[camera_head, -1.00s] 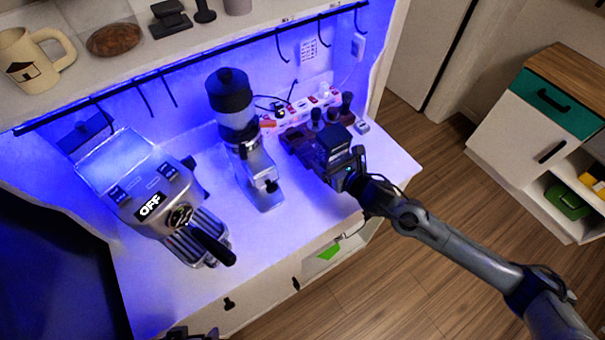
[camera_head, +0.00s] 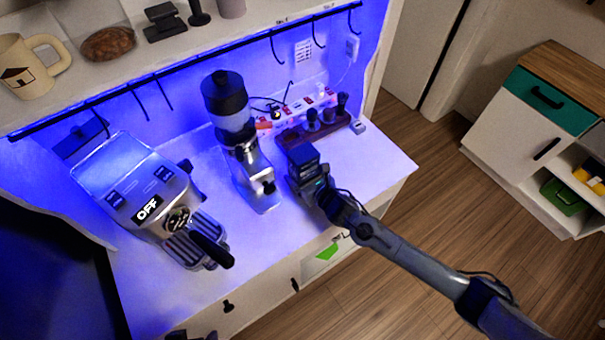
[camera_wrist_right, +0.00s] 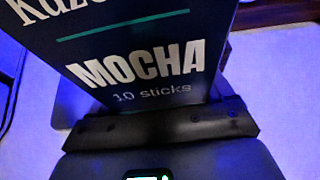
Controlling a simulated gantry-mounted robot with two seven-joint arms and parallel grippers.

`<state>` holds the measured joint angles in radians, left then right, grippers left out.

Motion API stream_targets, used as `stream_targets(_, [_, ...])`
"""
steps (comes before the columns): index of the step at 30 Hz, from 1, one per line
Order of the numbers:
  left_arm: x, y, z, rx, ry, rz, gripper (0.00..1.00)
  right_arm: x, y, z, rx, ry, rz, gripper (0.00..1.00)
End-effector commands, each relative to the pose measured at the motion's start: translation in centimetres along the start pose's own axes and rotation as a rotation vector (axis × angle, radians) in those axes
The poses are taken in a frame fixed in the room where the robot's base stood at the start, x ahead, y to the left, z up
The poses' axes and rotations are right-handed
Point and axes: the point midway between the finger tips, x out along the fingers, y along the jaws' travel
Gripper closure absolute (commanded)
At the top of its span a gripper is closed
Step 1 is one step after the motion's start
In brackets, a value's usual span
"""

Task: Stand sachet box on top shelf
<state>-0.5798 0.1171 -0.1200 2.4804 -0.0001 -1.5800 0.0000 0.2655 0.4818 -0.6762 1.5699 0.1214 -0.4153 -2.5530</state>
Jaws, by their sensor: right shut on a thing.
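The sachet box (camera_wrist_right: 140,55) is dark, with a teal line and the words "MOCHA" and "10 sticks"; it fills much of the right wrist view. My right gripper (camera_wrist_right: 155,125) is shut on it. In the head view the box (camera_head: 302,155) shows as a small dark block at the end of my right arm, over the counter to the right of the grinder. My right gripper (camera_head: 308,180) is below it there. The top shelf (camera_head: 110,72) runs across the upper left. Only a dark sliver of my left gripper (camera_head: 190,336) shows at the bottom edge.
A mug (camera_head: 30,68), a brown oval item (camera_head: 108,43) and a dark stand (camera_head: 165,22) occupy the shelf. Below are a hook rail (camera_head: 190,68), the grinder (camera_head: 240,140), the espresso machine (camera_head: 160,205), a power strip (camera_head: 295,108) and a dark tool rack (camera_head: 315,130).

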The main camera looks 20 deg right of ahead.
Motion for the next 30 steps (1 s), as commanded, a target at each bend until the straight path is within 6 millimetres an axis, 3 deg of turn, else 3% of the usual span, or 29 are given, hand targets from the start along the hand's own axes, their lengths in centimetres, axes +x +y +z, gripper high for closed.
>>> stream_targets(10, [0.3, 0.1, 0.1, -0.003, 0.000, 0.003, 0.07, 0.1, 0.0, -0.3, 0.000, -0.002, 0.000, 0.59])
stream_targets(11, [0.3, 0.1, 0.1, -0.003, 0.000, 0.003, 0.07, 0.1, 0.0, -0.3, 0.000, -0.001, 0.000, 0.16])
stream_targets(14, [0.2, 0.1, 0.1, -0.002, -0.001, 0.002, 0.07, 0.1, 0.0, -0.2, 0.001, -0.001, 0.000, 0.01])
stream_targets(24, [-0.1, -0.2, 0.0, 0.008, -0.003, -0.006, 0.07, -0.1, 0.0, 0.3, 0.001, -0.001, 0.000, 0.00])
stream_targets(30, [-0.1, -0.2, 0.0, 0.008, -0.002, -0.007, 0.07, -2.4, -0.1, 0.0, -0.001, 0.000, 0.000, 0.00])
